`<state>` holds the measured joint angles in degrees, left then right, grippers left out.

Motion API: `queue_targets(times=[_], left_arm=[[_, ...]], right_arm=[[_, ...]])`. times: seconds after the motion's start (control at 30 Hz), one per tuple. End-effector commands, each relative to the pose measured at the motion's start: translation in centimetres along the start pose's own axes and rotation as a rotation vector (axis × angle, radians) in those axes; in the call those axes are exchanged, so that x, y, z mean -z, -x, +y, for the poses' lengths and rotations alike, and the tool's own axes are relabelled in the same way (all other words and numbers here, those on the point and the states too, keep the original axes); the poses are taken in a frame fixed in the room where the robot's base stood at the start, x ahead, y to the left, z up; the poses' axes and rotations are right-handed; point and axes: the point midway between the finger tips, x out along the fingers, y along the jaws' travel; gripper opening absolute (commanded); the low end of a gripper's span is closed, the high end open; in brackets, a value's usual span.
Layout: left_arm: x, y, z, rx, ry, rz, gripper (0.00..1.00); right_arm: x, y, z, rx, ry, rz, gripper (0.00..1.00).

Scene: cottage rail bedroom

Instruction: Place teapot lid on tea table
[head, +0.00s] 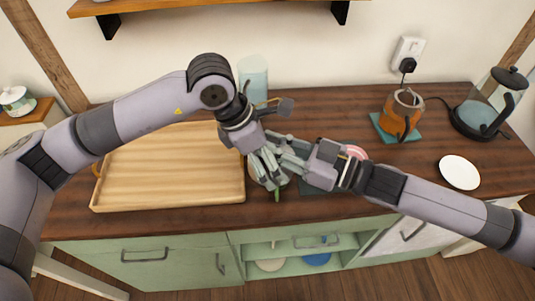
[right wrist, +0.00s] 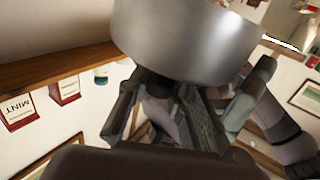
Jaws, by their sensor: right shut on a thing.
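My left gripper (head: 270,172) and right gripper (head: 278,150) meet close together over the counter, just right of the tray. The left fingers point down; their gap cannot be made out. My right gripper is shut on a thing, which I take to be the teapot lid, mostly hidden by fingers. In the right wrist view a smooth silver-grey round body (right wrist: 190,35) sits close against the right fingers (right wrist: 180,110). A pale vessel with a green spout-like part (head: 277,194) shows under the grippers, largely covered; it may be the teapot. I cannot single out a tea table.
A wooden tray (head: 170,170) lies on the dark counter at left. An orange pot (head: 402,112), a glass kettle (head: 485,115) and a white plate (head: 459,172) are at right. A pale canister (head: 253,78) stands behind the grippers. A shelf (head: 205,6) crosses above.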

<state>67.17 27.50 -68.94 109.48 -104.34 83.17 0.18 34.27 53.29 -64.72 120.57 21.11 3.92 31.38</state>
Motion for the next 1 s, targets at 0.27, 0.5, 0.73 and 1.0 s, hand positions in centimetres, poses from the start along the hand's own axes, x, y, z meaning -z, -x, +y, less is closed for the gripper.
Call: queue_targets(times=[0.27, 0.5, 0.73, 1.0], left_arm=[[0.0, 0.02, 0.01, 0.0, 0.0, 0.0, 0.73], [0.01, 0.03, 0.02, 0.0, 0.0, 0.0, 0.57], [0.0, 0.04, 0.02, 0.0, 0.0, 0.0, 0.54], [-0.03, 0.06, 0.1, -0.002, 0.002, -0.001, 0.54]], right_arm=[[0.02, 0.0, 0.0, 0.0, 0.0, 0.0, 0.0], [0.03, 0.0, -0.01, 0.0, 0.0, 0.001, 0.0], [0.02, 0.0, -0.01, 0.0, 0.0, 0.001, 0.32], [0.02, -0.01, -0.12, 0.002, -0.001, 0.001, 0.43]])
